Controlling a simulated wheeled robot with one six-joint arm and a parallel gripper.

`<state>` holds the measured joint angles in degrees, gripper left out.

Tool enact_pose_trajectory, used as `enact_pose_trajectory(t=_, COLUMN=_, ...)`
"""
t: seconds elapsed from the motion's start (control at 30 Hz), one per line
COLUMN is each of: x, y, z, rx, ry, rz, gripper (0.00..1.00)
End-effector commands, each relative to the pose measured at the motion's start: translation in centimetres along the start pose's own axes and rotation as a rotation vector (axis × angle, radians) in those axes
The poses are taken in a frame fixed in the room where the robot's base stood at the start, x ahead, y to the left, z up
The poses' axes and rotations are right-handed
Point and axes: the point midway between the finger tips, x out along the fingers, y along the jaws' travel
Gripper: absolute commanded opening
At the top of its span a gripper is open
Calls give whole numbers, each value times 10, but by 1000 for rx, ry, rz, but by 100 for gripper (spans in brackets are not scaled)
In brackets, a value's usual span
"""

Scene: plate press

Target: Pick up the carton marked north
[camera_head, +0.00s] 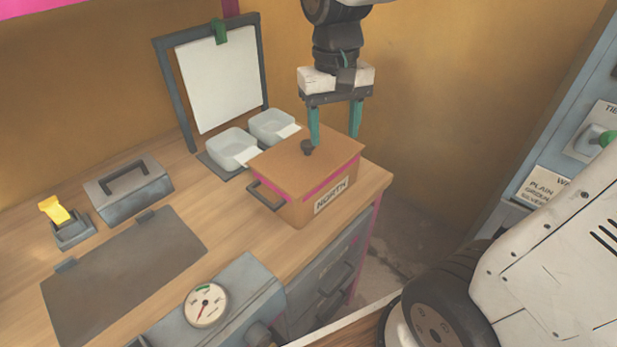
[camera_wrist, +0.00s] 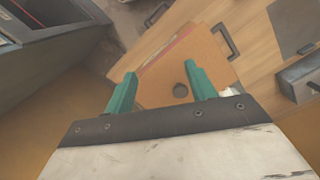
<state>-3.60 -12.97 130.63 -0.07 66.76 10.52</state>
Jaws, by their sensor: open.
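The carton marked NORTH (camera_head: 318,193) is an orange-brown box with a lid, a pink band, a dark round knob on top and a dark side handle. It stands near the right end of the wooden bench. My gripper (camera_head: 334,140) points down over the carton's lid, with its teal fingers apart and nothing between them. In the wrist view the carton's lid (camera_wrist: 200,63) and its dark knob show beyond and between the open fingers of my gripper (camera_wrist: 160,90). I cannot tell the exact gap between fingertips and lid.
Two pale trays (camera_head: 233,147) stand just behind the carton, with a white board (camera_head: 218,82) in a dark frame behind them. A grey handled box (camera_head: 129,190), a dark mat (camera_head: 125,270) and a dial gauge (camera_head: 206,305) lie left. The bench ends right of the carton.

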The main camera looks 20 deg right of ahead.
Motion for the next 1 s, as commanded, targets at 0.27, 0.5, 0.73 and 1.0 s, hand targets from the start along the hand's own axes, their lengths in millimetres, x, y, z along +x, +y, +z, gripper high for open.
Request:
enact_pose_trajectory(t=0.27, x=-6, y=-22, z=-86, rx=206, ry=52, rz=-16, gripper=56)
enact_pose_trajectory(t=0.5, x=4, y=-21, z=-90, rx=276, ry=71, rz=-25, gripper=56)
enact_pose_trajectory(t=0.73, x=32, y=-21, z=-91, rx=275, ry=70, rz=-24, gripper=56)
enact_pose_trajectory(t=1.0, x=65, y=-22, z=-94, rx=273, ry=72, rz=-25, gripper=56)
